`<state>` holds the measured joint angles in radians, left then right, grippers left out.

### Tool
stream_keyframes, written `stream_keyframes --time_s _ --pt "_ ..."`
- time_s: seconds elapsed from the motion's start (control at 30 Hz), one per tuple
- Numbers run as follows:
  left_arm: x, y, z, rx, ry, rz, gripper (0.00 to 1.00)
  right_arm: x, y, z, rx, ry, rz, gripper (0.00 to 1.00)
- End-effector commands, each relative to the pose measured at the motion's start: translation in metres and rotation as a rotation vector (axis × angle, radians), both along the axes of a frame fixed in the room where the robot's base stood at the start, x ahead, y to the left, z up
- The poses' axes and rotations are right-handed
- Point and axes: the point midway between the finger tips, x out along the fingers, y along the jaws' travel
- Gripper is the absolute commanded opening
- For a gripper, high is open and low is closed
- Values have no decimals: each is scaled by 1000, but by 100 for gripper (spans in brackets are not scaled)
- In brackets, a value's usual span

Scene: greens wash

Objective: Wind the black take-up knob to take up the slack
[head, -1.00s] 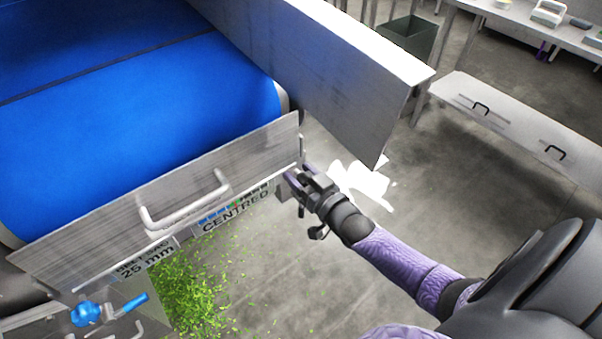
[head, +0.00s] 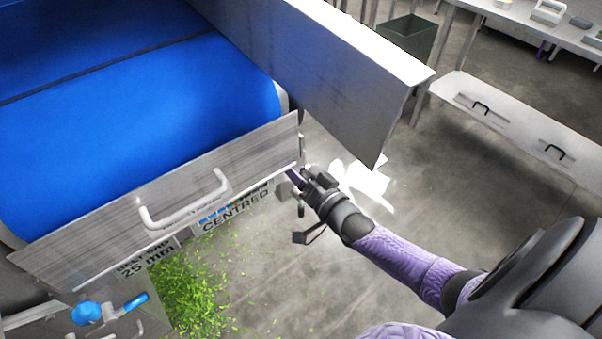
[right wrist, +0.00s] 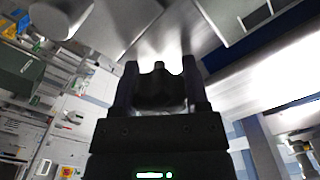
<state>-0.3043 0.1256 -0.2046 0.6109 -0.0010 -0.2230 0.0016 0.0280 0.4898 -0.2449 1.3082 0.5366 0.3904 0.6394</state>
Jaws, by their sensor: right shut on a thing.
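My right gripper (head: 303,178) is at the right end of the conveyor, just below the corner of the metal end plate (head: 200,190). In the right wrist view its two fingers (right wrist: 160,85) are shut on the black knob (right wrist: 160,92), which sits between them in front of a shiny metal surface. In the head view the knob is hidden by the gripper and the plate. The blue belt (head: 150,120) lies behind the end plate. Below the plate are a label reading CENTRED (head: 236,212) and one reading 25 mm (head: 146,264). My left gripper is not in view.
A long metal side guard (head: 330,75) juts out above my right gripper. A white handle (head: 185,208) sticks out from the end plate. Green leaf bits (head: 190,290) lie on the floor below. A blue valve handle (head: 88,312) is at lower left. Open floor lies to the right.

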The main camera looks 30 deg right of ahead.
Motion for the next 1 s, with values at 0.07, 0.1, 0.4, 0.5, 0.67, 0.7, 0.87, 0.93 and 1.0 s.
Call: stream_keyframes --time_s 0.07,0.1,0.4,0.5,0.67,0.7,0.87,0.93,1.0 --pt "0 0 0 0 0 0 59 0 0 -1 3 2 0 0" --pt "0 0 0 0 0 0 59 0 0 -1 3 2 0 0" --pt "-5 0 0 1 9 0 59 0 0 -1 2 2 0 67" --pt "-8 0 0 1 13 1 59 0 0 -1 2 2 0 88" --pt "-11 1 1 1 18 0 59 0 0 0 2 2 0 94" --pt "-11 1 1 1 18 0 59 0 0 0 2 2 0 94" --pt "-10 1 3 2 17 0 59 -4 0 0 2 2 0 94" --pt "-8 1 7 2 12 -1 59 -13 -1 1 2 4 0 94" --pt "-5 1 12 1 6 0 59 -27 -2 3 1 4 0 94"
